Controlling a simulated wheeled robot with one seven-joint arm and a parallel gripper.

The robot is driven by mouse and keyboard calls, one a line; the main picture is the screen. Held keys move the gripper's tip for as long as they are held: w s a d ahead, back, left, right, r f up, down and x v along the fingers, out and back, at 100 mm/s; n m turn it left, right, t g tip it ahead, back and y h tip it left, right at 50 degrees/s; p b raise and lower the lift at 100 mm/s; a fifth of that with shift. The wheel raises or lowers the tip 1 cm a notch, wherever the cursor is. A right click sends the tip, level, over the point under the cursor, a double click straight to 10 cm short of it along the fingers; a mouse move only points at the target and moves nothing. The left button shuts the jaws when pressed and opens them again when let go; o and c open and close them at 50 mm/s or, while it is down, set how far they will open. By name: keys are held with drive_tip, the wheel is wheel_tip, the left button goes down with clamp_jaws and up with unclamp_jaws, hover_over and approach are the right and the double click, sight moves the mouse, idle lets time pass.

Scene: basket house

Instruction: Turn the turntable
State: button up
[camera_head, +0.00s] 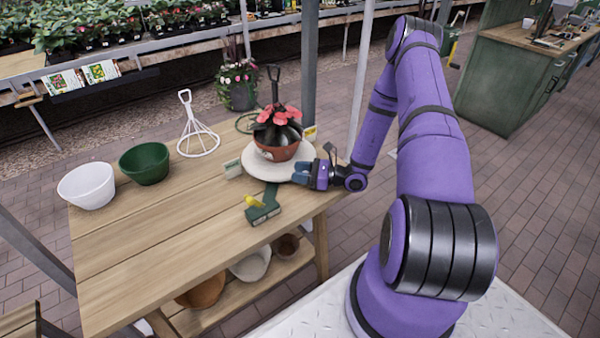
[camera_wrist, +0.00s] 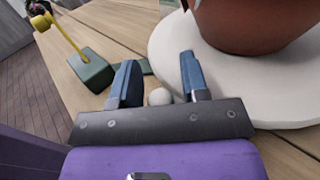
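The turntable (camera_head: 252,170) is a round, pale disc on the wooden bench. A terracotta pot (camera_head: 277,151) with a red-flowered plant stands on it. In the wrist view the turntable (camera_wrist: 285,95) fills the right side, with the lower part of the pot (camera_wrist: 255,22) above it. My gripper (camera_head: 301,171) is at the disc's near right edge. In the wrist view my gripper (camera_wrist: 160,62) is open, its two blue fingers apart. A small pale round knob (camera_wrist: 160,97) shows between them at the disc's edge; I cannot tell whether either finger touches it.
A green block (camera_head: 263,207) with a yellow part lies just in front of the turntable. A white bowl (camera_head: 87,187), a green bowl (camera_head: 145,163) and a white wire stand (camera_head: 197,132) are further left. The bench's front left is clear. A metal post (camera_head: 309,65) rises behind.

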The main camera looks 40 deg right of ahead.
clamp_jaws()
